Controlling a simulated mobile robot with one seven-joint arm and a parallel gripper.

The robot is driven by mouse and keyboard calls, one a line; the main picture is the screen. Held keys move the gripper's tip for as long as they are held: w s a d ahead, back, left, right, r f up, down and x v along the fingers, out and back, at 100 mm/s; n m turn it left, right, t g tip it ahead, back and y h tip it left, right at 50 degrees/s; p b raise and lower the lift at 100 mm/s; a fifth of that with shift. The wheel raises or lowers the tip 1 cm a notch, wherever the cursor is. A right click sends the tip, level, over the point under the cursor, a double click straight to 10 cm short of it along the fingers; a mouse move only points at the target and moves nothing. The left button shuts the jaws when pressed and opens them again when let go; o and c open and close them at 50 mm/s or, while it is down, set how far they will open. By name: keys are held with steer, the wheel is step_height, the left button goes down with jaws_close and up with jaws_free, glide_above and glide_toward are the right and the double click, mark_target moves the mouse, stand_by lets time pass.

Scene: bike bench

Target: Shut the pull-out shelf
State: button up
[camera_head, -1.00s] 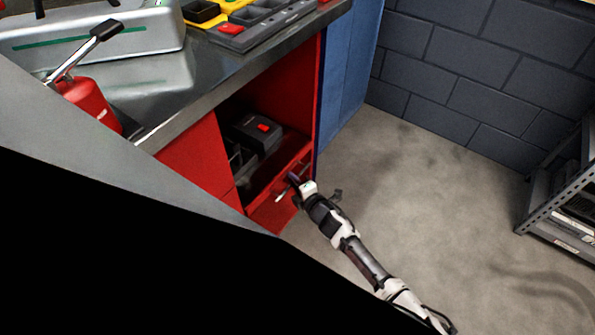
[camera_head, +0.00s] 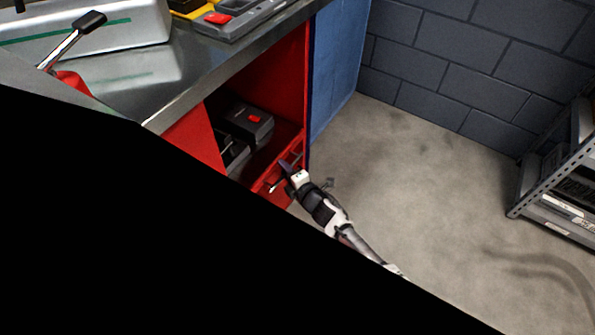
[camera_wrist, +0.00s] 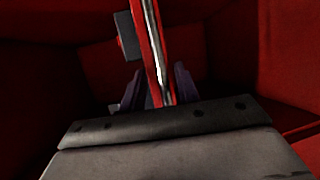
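The pull-out shelf (camera_head: 291,148) is a red tray low in the red cabinet, with its front standing out from the opening. A thin silver bar handle (camera_head: 272,187) runs along its front. My gripper (camera_head: 285,168) is at this handle. In the wrist view, its two dark purple fingers (camera_wrist: 160,88) stand close on either side of the silver bar and red edge, near the middle of the palm. They look closed on the handle. The fingertips' contact is partly hidden by the palm.
Dark grey boxes, one with a red patch (camera_head: 254,118), sit inside the cabinet. A metal worktop (camera_head: 190,85) is above. A blue panel (camera_head: 335,65) adjoins on the right. A grey rack (camera_head: 560,180) stands far right; the floor (camera_head: 430,200) between is clear.

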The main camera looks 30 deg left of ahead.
steer(key=v, duration=1.3)
steer(key=shift+d+p, duration=0.3)
steer(key=shift+f, duration=0.1)
